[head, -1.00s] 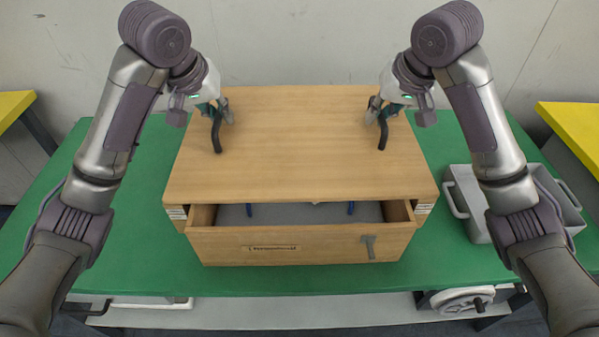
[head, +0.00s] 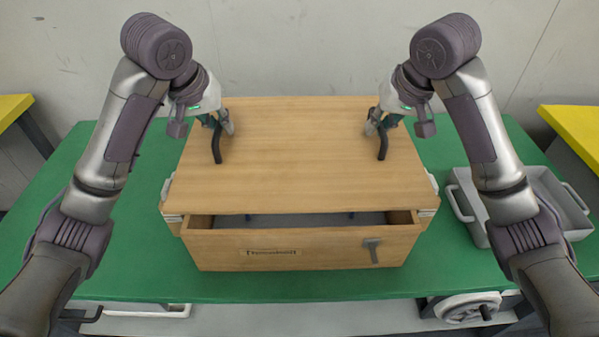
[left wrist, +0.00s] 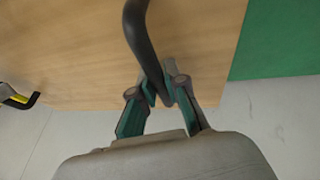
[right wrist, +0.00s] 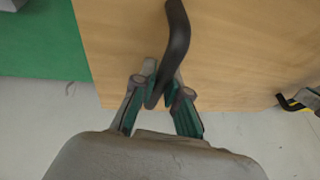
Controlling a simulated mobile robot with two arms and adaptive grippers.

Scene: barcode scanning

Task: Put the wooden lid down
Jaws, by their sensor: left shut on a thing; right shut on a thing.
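The wooden lid (head: 298,165) is a broad flat board with two black handles. It lies over the wooden box (head: 325,252), and an opening shows between its front edge and the box's front wall. My left gripper (head: 219,123) is shut on the left black handle (head: 217,152); the left wrist view shows this handle (left wrist: 143,38) between its fingers. My right gripper (head: 379,123) is shut on the right black handle (head: 382,145), also seen in the right wrist view (right wrist: 178,40). Whether the lid touches the box's rear is hidden.
The box stands on a green table (head: 120,250). A grey metal tray (head: 478,232) with handles stands to the right of the box. Yellow surfaces show at the far left (head: 14,108) and far right (head: 575,125). Green table is free left of the box.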

